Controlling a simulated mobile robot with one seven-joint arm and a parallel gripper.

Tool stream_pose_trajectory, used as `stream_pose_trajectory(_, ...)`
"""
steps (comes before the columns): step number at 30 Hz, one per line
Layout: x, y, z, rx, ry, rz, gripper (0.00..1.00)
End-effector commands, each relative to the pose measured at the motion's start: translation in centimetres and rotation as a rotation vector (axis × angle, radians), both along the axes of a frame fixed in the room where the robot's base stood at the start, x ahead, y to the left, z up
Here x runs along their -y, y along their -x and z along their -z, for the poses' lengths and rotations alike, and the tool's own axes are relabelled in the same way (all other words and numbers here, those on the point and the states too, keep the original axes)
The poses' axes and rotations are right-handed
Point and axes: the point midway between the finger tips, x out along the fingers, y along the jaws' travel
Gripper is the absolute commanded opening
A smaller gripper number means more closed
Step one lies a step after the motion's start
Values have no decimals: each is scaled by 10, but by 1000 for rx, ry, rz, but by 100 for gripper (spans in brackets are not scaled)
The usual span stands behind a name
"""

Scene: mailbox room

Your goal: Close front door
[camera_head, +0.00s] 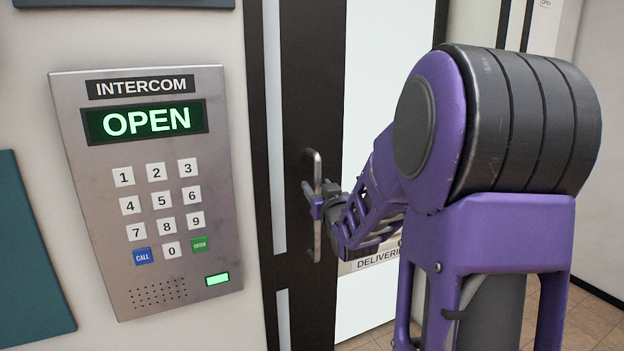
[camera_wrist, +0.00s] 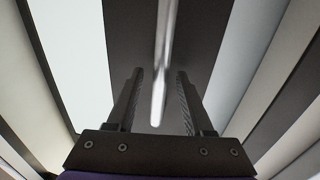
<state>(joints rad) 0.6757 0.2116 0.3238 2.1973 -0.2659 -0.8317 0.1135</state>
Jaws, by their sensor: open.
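The front door is a dark frame (camera_head: 312,90) with pale panels. A vertical metal bar handle (camera_head: 317,230) stands on the dark frame. My gripper (camera_head: 316,200) is at the handle, with my purple arm reaching in from the right. In the wrist view the handle (camera_wrist: 160,75) comes down between the two fingers of my gripper (camera_wrist: 157,85). The fingers are open, with a gap on each side of the bar. My arm hides part of the door's right side, and I cannot tell exactly how far the door stands open.
A metal intercom panel (camera_head: 155,190) with a keypad is on the wall to the left; its screen reads OPEN. A teal panel (camera_head: 30,265) is at the far left. A DELIVERIES sign (camera_head: 376,260) is partly hidden behind my arm. Tiled floor (camera_head: 592,325) shows at lower right.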

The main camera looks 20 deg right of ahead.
Motion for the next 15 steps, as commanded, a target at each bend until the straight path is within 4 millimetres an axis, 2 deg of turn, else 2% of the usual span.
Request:
stream_pose_trajectory(14, 1, 2, 0, 0, 0, 0, 52)
stream_pose_trajectory(15, 1, 2, 0, 0, 0, 0, 45)
